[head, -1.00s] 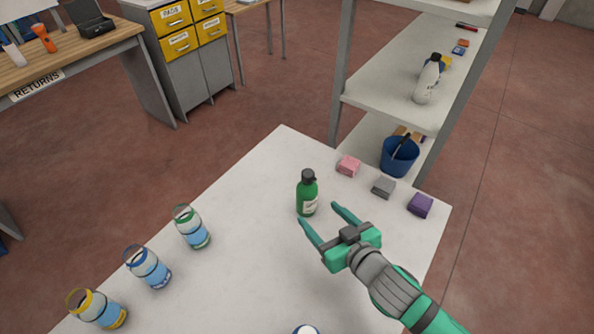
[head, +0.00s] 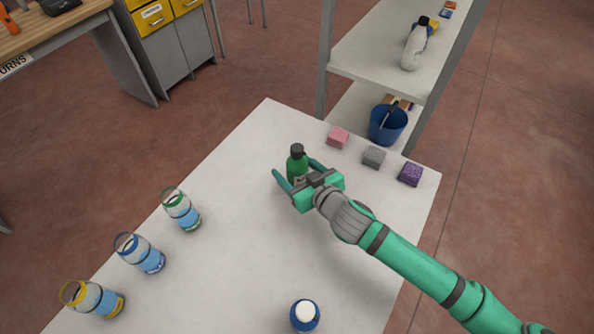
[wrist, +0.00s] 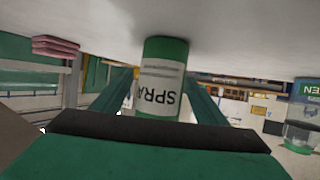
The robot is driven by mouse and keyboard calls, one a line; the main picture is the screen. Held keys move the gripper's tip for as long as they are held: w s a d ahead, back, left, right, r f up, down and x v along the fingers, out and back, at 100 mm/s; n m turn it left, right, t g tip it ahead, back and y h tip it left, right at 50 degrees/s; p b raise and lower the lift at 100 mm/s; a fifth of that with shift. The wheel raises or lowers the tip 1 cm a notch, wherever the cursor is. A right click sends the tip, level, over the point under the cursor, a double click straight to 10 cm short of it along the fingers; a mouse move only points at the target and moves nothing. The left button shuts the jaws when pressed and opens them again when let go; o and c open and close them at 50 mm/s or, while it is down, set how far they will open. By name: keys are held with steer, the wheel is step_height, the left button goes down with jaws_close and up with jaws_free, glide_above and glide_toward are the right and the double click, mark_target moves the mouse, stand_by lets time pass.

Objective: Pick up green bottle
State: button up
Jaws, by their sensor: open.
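The green bottle (head: 297,163) with a dark cap stands upright on the white table (head: 240,255). In the wrist view the bottle (wrist: 165,52) shows upside down, with a white label reading "SPRA", between the two fingers. My gripper (head: 297,172) is open, with one finger on each side of the bottle. Its palm hides the bottle's lower part in the head view. I cannot tell whether a finger touches it.
Jars with green (head: 182,209), blue (head: 140,253) and yellow (head: 92,299) rims stand at left. A blue bottle with a white cap (head: 305,316) is at the front.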

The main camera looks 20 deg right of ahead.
steer(key=shift+x, duration=1.05)
steer(key=c, duration=1.4)
steer(key=shift+r, duration=0.15)
